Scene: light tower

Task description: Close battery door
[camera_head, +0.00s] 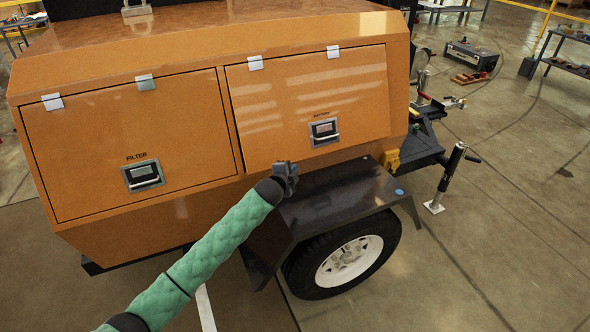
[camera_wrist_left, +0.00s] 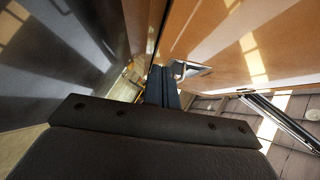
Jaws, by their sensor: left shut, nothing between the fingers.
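The battery door (camera_head: 285,90) is the orange panel on the right of the tower's side, hinged along its top edge. It lies flush or nearly flush with the body; a small gap cannot be ruled out. Its latch (camera_head: 323,131) sits low on the panel, under a small label. My left gripper (camera_head: 286,175) is shut and empty, below and left of the latch, in front of the door's lower edge and above the black fender. In the left wrist view, the shut fingers (camera_wrist_left: 160,85) point toward the orange panel (camera_wrist_left: 220,35) and the latch (camera_wrist_left: 188,69). My right gripper is out of view.
The filter door (camera_head: 90,140), left of the battery door, appears shut. The black fender (camera_head: 345,193) juts out over the wheel (camera_head: 348,262), just below the gripper. The jack and hitch (camera_head: 447,175) stand at the right. Floor (camera_head: 480,265) in front is open.

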